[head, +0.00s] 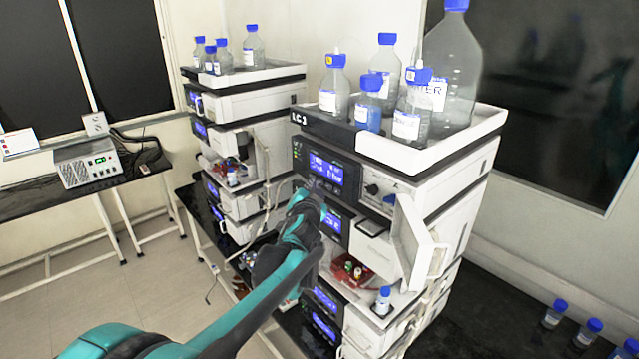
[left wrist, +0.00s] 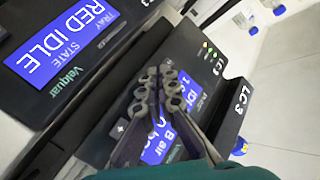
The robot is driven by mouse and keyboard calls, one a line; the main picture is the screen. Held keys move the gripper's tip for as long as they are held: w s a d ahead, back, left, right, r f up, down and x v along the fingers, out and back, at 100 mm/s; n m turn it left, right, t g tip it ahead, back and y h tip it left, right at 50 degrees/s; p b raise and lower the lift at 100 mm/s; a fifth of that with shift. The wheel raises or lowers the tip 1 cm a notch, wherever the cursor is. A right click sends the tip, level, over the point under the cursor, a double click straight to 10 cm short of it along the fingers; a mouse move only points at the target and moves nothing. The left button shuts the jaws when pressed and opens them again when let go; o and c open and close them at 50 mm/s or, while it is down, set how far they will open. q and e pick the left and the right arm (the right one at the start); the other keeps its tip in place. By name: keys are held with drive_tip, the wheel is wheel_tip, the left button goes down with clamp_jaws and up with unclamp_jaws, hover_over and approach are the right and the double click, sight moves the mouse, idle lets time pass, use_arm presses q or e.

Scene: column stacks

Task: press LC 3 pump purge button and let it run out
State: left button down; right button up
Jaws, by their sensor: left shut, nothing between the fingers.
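The LC 3 stack (head: 299,118) stands in the middle of the head view. Its pump panel (head: 300,155) is the dark upper front with a lit blue display (head: 327,170) and a row of small buttons below it. My left gripper (head: 312,194) is shut and empty, close in front of the lower part of this panel. In the left wrist view the gripper (left wrist: 162,80) lies across the panel, and the pump display (left wrist: 158,146) partly shows "IDLE" and "bar" behind the fingers. The fingers hide most of the buttons, so the purge button and any contact cannot be made out. My right gripper is out of view.
Glass bottles with blue caps stand in the tray (head: 421,155) on top. A white door (head: 412,240) stands open on the stack's right. The module below has a "RED IDLE" display (left wrist: 70,35). A second stack (head: 255,103) stands behind left.

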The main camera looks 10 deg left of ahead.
use_arm(q)
drive_tip(key=shift+w+d, duration=0.25)
drive_tip(key=shift+w, duration=0.05)
idle(0.5)
idle(0.4)
drive_tip(key=shift+s+a, duration=0.55)
drive_tip(key=shift+s, duration=0.15)
drive_tip(key=shift+s+a, duration=0.75)
drive_tip(key=shift+s, duration=0.25)
drive_tip(key=shift+s+a, duration=0.75)
drive_tip(key=shift+s, duration=0.2)
